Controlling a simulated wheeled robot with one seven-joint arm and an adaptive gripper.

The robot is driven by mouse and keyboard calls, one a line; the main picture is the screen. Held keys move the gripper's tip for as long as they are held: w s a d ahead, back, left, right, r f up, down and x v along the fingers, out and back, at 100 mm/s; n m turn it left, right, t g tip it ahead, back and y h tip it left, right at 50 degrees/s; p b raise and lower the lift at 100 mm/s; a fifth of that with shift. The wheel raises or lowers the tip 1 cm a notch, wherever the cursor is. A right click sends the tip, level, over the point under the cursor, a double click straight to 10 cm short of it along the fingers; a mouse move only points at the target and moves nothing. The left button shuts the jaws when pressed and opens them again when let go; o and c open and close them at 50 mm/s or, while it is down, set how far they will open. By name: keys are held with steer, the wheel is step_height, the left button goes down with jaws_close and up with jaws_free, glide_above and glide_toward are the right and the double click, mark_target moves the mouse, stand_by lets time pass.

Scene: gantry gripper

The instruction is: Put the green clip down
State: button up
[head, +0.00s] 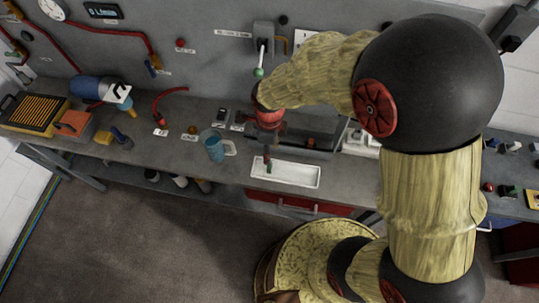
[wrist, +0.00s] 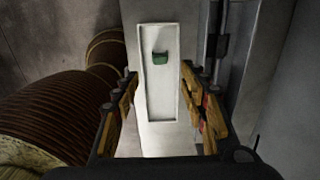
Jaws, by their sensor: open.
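The green clip (wrist: 160,57) lies in the far part of a white, shallow rectangular tray (wrist: 153,28) in the wrist view. My gripper (wrist: 160,78) is open, with one finger on each side of the tray in that view. The clip appears between and just beyond the fingertips, with no finger touching it. In the head view, my gripper (head: 268,157) points down over the left part of the tray (head: 300,175). A small bit of green shows below the fingers there, mostly hidden. The exact height of the fingers above the tray is hard to tell.
A clear blue cup (head: 214,150) stands left of the tray on the grey bench. A blue power tool (head: 97,88) and an orange-slatted box (head: 33,112) are farther left. A lever with a green knob (head: 259,71) hangs from the wall behind. Small parts lie at right.

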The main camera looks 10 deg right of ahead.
steer(key=s+d+r+n+t, duration=0.1)
steer(key=s+d+r+n, duration=0.15)
steer(key=r+n, duration=0.45)
steer(key=s+d+r+n+t, duration=0.1)
steer(key=d+r+n+t, duration=0.2)
steer(key=r, duration=0.8)
steer(key=s+d+r+n+t, duration=0.1)
steer(key=s+d+r+n, duration=0.5)
steer(key=n, duration=0.6)
step_height(320, 180, up, 3)
steer(key=s, duration=0.2)
steer(key=shift+s+d+t, duration=0.25)
steer(key=shift+s+t, duration=0.05)
steer(key=shift+s, duration=0.1)
